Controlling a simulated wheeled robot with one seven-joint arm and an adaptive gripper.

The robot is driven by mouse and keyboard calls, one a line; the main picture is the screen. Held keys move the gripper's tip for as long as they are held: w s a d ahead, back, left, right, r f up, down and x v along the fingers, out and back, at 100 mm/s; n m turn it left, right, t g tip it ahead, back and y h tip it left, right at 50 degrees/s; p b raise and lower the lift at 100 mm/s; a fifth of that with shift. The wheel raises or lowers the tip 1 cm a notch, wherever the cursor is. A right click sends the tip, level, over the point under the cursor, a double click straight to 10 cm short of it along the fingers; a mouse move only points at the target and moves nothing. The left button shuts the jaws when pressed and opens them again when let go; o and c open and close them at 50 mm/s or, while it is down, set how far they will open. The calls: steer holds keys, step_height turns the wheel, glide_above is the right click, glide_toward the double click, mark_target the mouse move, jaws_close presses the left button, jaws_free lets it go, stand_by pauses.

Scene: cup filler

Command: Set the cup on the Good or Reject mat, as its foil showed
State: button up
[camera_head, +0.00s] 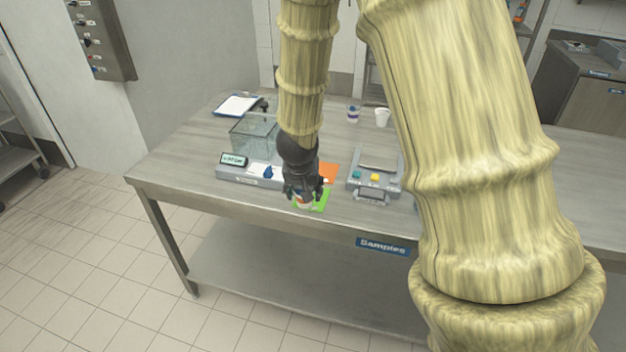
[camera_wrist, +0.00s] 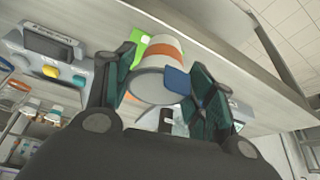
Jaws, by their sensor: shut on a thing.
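My gripper (camera_head: 304,193) is shut on a cup (camera_head: 305,206) at the front edge of the table, over the green mat (camera_head: 321,199). In the wrist view the cup (camera_wrist: 160,75), white with an orange band and a blue patch, lies between the two fingers of my gripper (camera_wrist: 165,84). The green mat (camera_wrist: 140,43) shows just beyond it. I cannot tell whether the cup touches the mat. The orange mat (camera_head: 329,173) lies behind the green one, partly hidden by my gripper. No writing on either mat is readable.
A grey device with green and yellow buttons (camera_head: 370,181) stands right of the mats. A unit with a display (camera_head: 234,159) and blue knob stands left, before a clear bin (camera_head: 250,139). Two cups (camera_head: 353,113) (camera_head: 382,117) and a clipboard (camera_head: 237,105) are farther back.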

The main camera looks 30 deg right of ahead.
steer(key=w+d, duration=0.1)
steer(key=d, duration=0.1)
steer(key=w+d+p, duration=0.1)
steer(key=w+d, duration=0.1)
steer(key=w+d+p, duration=0.1)
steer(key=w+d, duration=0.1)
steer(key=shift+w+f, duration=0.15)
steer(key=shift+f, duration=0.15)
steer(key=shift+w+d+p, duration=0.25)
steer(key=shift+d+p, duration=0.05)
steer(key=shift+f+b, duration=1)
steer(key=shift+f, duration=0.8)
steer(key=shift+f, duration=0.1)
steer(key=o, duration=1.1)
steer(key=shift+c, duration=0.2)
